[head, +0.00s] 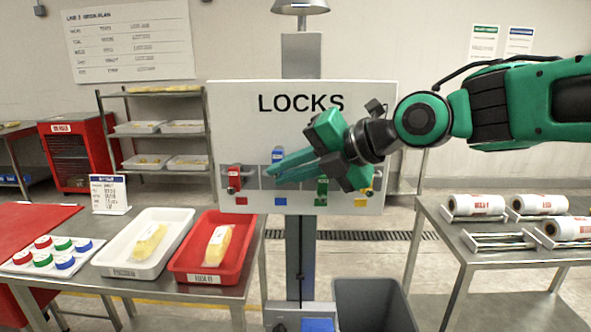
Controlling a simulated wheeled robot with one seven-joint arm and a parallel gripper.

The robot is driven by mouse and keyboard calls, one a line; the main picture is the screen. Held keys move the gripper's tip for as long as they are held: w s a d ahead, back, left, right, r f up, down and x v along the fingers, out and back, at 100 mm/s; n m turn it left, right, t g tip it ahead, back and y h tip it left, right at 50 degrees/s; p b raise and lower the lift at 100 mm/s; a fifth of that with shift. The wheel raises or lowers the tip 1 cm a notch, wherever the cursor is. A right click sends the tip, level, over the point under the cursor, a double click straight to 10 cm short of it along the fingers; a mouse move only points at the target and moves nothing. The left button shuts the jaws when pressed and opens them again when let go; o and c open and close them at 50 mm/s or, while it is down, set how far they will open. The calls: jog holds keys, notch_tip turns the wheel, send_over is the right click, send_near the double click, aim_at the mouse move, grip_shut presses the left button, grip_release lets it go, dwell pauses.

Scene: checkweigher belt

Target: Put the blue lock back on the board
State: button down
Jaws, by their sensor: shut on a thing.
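The white LOCKS board (235,120) stands on a grey post in the middle of the head view. The blue lock (277,154) shows at the tips of my gripper (274,170), in front of the board and above the blue label (280,201). My gripper is shut on the blue lock, and its green fingers hide part of it. I cannot tell whether the lock touches the board or its peg. The red lock (234,177) hangs to the left; the green lock (321,190) and the partly hidden yellow lock (367,181) are to the right.
A steel table (215,292) at left holds a white tray (187,226) and a red tray (233,235) with yellow blocks. A table (440,222) with film rolls (540,204) stands at right. A dark bin (372,300) is below the board.

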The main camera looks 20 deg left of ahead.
jog(key=shift+f, duration=1.6)
jog(key=c, duration=1.7)
grip_release()
